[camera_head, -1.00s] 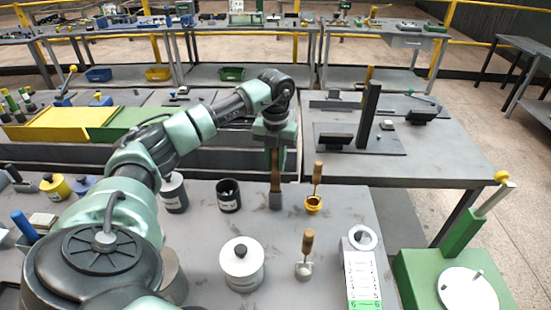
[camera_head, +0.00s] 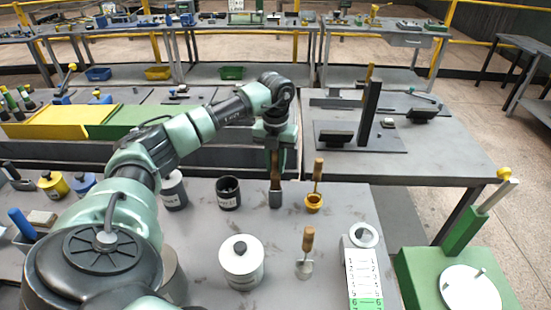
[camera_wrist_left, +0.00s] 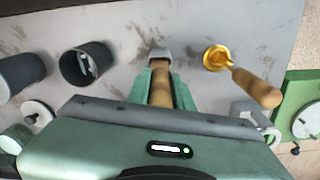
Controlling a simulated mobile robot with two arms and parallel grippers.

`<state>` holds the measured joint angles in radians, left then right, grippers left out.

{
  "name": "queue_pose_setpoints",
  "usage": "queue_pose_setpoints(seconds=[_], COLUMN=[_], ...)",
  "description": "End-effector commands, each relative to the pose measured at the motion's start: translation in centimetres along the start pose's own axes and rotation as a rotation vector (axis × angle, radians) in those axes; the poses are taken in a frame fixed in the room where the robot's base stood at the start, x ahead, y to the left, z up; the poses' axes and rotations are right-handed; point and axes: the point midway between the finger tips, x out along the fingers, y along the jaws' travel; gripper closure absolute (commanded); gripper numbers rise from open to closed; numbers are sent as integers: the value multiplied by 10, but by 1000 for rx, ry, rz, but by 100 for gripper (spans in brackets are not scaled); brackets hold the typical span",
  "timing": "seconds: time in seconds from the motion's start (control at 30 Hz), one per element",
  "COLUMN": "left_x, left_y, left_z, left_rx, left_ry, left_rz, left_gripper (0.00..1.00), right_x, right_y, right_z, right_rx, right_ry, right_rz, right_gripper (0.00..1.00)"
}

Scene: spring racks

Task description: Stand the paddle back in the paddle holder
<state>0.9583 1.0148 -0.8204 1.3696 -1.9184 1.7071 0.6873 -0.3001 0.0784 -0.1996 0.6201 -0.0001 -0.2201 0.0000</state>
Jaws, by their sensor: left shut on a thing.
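My left gripper (camera_head: 275,150) is shut on the upright wooden paddle (camera_head: 275,182), above the back of the near table. The paddle also shows between the fingers in the left wrist view (camera_wrist_left: 160,92). Its lower end meets a small grey block-like piece (camera_head: 276,199), which looks like the paddle holder; it also shows in the left wrist view (camera_wrist_left: 160,54). I cannot tell how deep the paddle sits in it. The fingers hide the paddle's upper part. My right gripper is not in view.
A white lidded canister (camera_head: 241,264) and another wooden-handled tool (camera_head: 306,250) stand nearer. A numbered strip (camera_head: 363,280) lies at right.

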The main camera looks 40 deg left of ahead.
Motion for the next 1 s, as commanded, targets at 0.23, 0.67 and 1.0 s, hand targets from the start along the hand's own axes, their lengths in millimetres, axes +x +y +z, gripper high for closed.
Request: queue_pose_setpoints(seconds=[0.23, 0.67, 1.0], left_x=[6, 14, 17], left_y=[0, 0, 0], left_z=[0, 0, 0], left_rx=[0, 0, 0], left_ry=[0, 0, 0], left_rz=[0, 0, 0], left_gripper=[100, 100, 53], right_x=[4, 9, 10], right_y=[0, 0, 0], right_z=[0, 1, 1], right_rx=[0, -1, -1], right_ry=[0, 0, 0], right_rz=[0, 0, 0], right_gripper=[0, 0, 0])
